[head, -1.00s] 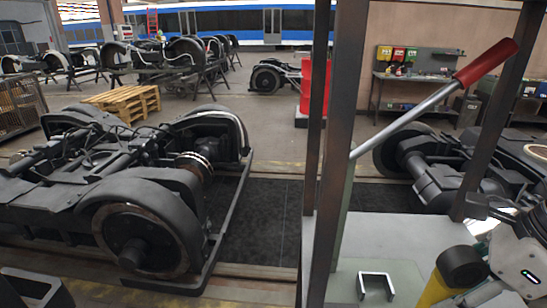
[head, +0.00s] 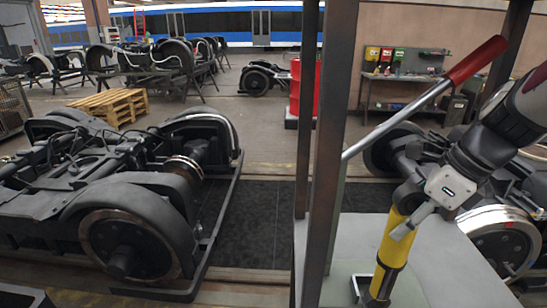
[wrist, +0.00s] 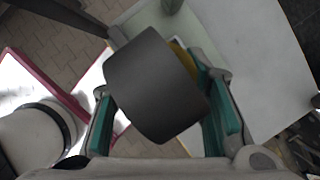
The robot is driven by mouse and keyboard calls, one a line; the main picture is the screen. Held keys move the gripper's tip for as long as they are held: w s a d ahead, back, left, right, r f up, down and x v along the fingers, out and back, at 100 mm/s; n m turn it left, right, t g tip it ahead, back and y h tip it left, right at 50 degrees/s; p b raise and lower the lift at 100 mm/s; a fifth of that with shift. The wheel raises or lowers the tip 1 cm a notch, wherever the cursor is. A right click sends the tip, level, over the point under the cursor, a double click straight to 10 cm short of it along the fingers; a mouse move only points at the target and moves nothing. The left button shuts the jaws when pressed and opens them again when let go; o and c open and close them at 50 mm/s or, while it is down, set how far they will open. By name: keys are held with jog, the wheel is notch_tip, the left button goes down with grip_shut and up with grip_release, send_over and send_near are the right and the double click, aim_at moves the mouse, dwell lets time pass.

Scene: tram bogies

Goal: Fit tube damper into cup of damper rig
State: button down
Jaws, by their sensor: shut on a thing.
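The tube damper (head: 395,240) is a yellow tube with dark ends, upright but leaning slightly in the head view. My gripper (head: 408,205) is shut on its dark upper part. In the wrist view the damper's dark end (wrist: 155,85) sits between the teal finger pads. The cup (head: 357,284) looks like a small light metal bracket on the rig's pale table, partly hidden by the damper. The damper's lower end overlaps it in the head view; I cannot tell whether it is inside, touching or above it.
The rig's dark steel post (head: 330,150) stands close left of the damper. A lever with a red grip (head: 476,60) slants above it. A pale table (head: 440,270) lies bare to the right. Bogies (head: 120,210) stand on the left and behind the rig.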

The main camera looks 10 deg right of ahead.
jog(key=shift+w+d+f, duration=0.15)
jog(key=shift+w+f, duration=0.1)
jog(key=shift+w, duration=0.45)
jog(key=shift+w+d+f, duration=0.15)
jog(key=shift+w+f, duration=0.05)
jog(key=shift+w, duration=0.55)
jog(key=shift+w+d+f, duration=0.15)
jog(key=shift+w+f, duration=0.1)
jog(key=shift+w, duration=0.45)
jog(key=shift+f, duration=0.15)
jog(key=c, duration=0.9)
grip_release()
jog(key=shift+c, duration=0.2)
